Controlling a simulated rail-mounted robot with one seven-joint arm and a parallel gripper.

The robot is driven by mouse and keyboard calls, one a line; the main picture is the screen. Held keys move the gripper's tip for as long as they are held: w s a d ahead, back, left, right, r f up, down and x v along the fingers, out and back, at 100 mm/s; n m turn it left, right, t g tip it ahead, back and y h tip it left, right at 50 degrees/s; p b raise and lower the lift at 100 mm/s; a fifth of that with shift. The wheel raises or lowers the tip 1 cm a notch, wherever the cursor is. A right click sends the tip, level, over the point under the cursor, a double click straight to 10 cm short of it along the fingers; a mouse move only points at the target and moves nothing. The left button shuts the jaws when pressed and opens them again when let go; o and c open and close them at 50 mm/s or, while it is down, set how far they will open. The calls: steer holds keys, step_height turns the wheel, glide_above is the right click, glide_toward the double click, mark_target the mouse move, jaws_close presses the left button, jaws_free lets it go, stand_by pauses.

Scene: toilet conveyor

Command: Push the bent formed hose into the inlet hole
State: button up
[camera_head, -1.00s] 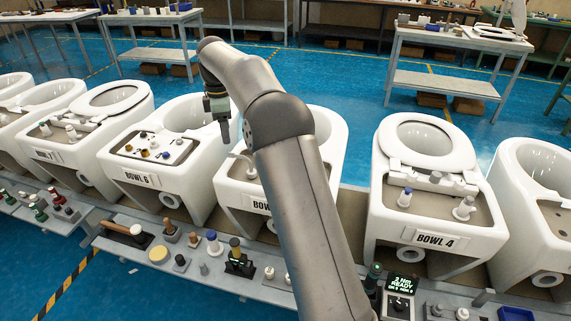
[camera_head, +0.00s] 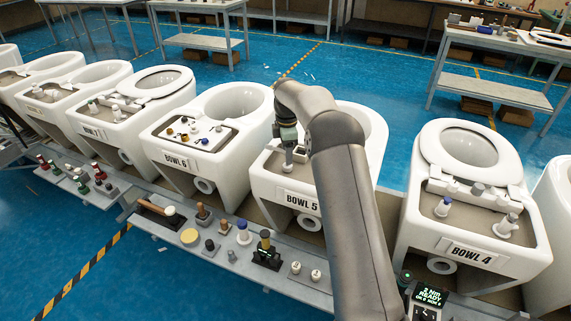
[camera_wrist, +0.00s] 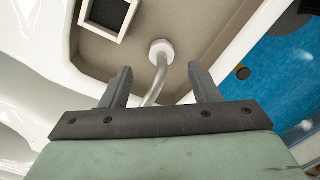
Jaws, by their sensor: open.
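The bent formed hose (camera_wrist: 159,75) is a grey tube with a curve, seen in the wrist view. Its far end meets a round white fitting (camera_wrist: 161,48) on the beige deck of the bowl; the inlet hole itself is not visible there. My gripper (camera_wrist: 158,82) is open, with one finger on each side of the hose and a gap to each. The hose's near end is hidden behind my gripper body. In the head view my gripper (camera_head: 288,160) points down over the deck of BOWL 5 (camera_head: 263,185), and my arm hides part of that bowl.
A square white-rimmed opening (camera_wrist: 108,18) lies on the deck in the wrist view. BOWL 6 (camera_head: 160,150) stands left and BOWL 4 (camera_head: 420,225) right. A grey front shelf (camera_head: 215,262) carries several tools and a lit display (camera_head: 430,297).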

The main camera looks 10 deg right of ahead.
steer(key=shift+s+f+p, duration=0.15)
steer(key=shift+f+p, duration=0.7)
steer(key=shift+f, duration=1.85)
steer(key=c, duration=1.2)
steer(key=shift+r, duration=0.15)
